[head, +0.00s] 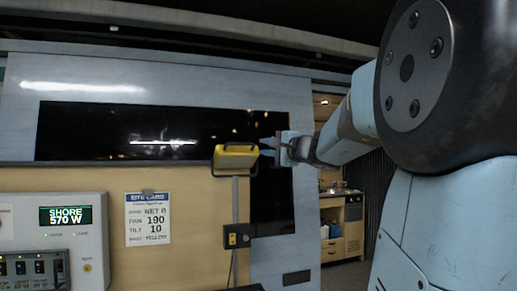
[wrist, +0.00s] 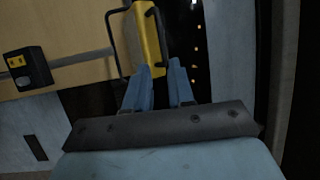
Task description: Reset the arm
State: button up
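My arm reaches in from the right in the head view. My gripper (head: 266,147) is at the right end of a yellow box-like device (head: 235,157) on a grey post. In the wrist view, the two blue fingers (wrist: 160,66) stand apart with a dark gap between them. The yellow device (wrist: 148,40), with a dark wire-like frame around it, lies just beyond the fingertips. Its near end lies close to the left finger, and I cannot tell whether they touch. I see nothing held between the fingers.
A tan panel carries a site card (head: 147,218) and a control box with a green SHORE display (head: 66,216). A small black-and-yellow box (head: 237,236) sits on the post. Behind is a grey wall with a dark window (head: 80,130). A wooden cabinet (head: 342,228) stands beyond.

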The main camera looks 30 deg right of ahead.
jog(key=shift+s, duration=0.4)
jog(key=s+a+f+n+g+y, duration=0.1)
jog(key=s+a+f+n+g, duration=0.3)
jog(key=a+f, duration=0.35)
jog(key=s+a+f+n+g+y, duration=0.1)
jog(key=s+a+f+n+g, duration=0.4)
jog(key=a, duration=0.3)
jog(key=s+f+n+g+h, duration=0.3)
jog(key=s+f+n+h, duration=0.3)
jog(key=s+f, duration=0.9)
jog(key=shift+a+f+g+h, duration=0.3)
jog(key=shift+a+f, duration=0.05)
jog(key=shift+f, duration=0.35)
jog(key=shift+c, duration=0.4)
dwell(0.7)
